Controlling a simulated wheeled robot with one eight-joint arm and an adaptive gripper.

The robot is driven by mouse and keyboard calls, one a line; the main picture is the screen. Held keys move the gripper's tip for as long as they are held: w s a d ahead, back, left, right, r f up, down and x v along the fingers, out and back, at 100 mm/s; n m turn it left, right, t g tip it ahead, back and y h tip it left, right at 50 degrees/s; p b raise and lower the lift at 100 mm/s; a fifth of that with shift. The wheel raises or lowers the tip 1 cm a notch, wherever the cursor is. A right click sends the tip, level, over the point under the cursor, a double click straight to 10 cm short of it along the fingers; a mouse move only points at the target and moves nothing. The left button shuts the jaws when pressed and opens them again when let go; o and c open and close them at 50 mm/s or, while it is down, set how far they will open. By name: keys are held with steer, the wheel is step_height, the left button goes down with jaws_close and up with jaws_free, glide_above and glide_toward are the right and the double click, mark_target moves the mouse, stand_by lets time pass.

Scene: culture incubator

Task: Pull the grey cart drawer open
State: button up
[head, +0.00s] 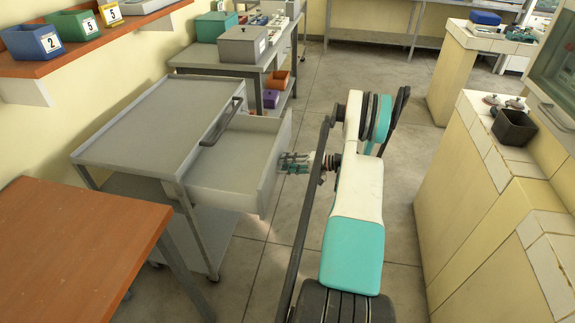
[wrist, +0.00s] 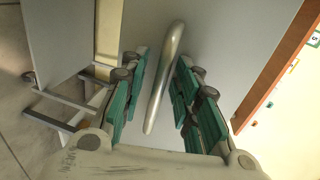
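The grey cart (head: 135,125) stands left of centre in the head view. Its drawer (head: 235,160) is pulled well out to the right, and its inside shows empty. My gripper (head: 284,163) is at the outer face of the drawer front (head: 274,170). In the wrist view a metal drawer handle (wrist: 164,75) stands slightly tilted between the two green-padded fingers of my gripper (wrist: 162,85). Gaps show on both sides of the handle, so the gripper is open around it and not clamped. The drawer handle is not clear in the head view.
A brown table (head: 80,235) is at the front left. A grey bench (head: 225,57) with boxes stands behind the cart. A tiled counter (head: 490,200) runs along the right. Open floor (head: 400,165) lies between my arm and the counter.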

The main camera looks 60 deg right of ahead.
steer(key=v, duration=1.2)
steer(key=shift+f, duration=0.1)
stand_by(0.4)
